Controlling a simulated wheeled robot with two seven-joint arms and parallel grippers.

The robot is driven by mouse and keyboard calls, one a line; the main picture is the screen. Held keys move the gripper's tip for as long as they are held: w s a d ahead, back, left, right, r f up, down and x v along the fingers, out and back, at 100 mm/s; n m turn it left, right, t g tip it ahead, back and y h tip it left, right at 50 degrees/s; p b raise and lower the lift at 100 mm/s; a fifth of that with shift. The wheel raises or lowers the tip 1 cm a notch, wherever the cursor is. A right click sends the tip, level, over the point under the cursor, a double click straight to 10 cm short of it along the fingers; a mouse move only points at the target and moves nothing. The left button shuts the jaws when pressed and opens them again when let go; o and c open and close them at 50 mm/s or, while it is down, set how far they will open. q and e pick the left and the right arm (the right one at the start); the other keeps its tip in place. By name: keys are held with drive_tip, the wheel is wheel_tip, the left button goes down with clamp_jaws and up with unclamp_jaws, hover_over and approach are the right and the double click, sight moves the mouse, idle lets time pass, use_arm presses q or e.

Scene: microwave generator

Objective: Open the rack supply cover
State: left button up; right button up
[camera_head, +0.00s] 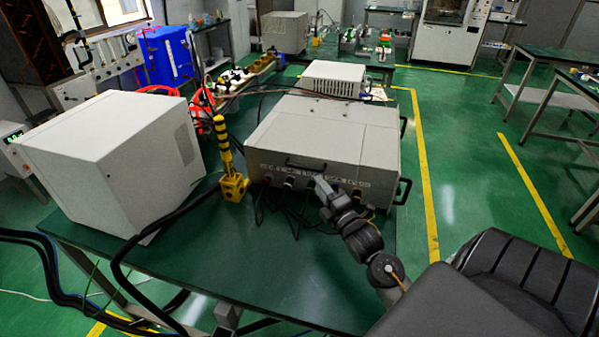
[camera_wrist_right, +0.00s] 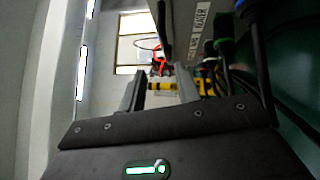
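The rack supply (camera_head: 325,135) is a wide light-grey box on the green table, with a flat top, a seam towards its right side and dark handles. A dark handle (camera_head: 305,164) runs along the upper front edge. My right gripper (camera_head: 319,183) is at the front panel, just below and right of that handle; contact cannot be told. In the right wrist view my right gripper (camera_wrist_right: 162,88) has its fingers apart with nothing between them. The lettered front panel (camera_wrist_right: 200,22) is close beside it. The cover looks closed. My left gripper is not in view.
A large white box (camera_head: 115,160) stands on the left of the table (camera_head: 260,265). A yellow-and-black post (camera_head: 226,155) stands between the boxes. Dark cables hang below the front panel. A smaller white unit (camera_head: 334,78) is behind. The table's front middle is clear.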

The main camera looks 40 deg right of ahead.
sight(302, 167)
use_arm(q)
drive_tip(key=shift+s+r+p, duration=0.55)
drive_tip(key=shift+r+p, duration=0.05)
drive_tip(key=shift+p, duration=0.3)
use_arm(e)
drive_tip(key=shift+f+x, duration=0.2)
drive_tip(key=shift+x, duration=1.6)
drive_tip(key=shift+f+x, duration=0.2)
drive_tip(key=shift+x, duration=1.55)
drive_tip(key=shift+f+x, duration=0.2)
drive_tip(key=shift+x, duration=1.6)
drive_tip(key=shift+w+a, duration=0.1)
drive_tip(key=shift+c, duration=0.3)
clamp_jaws()
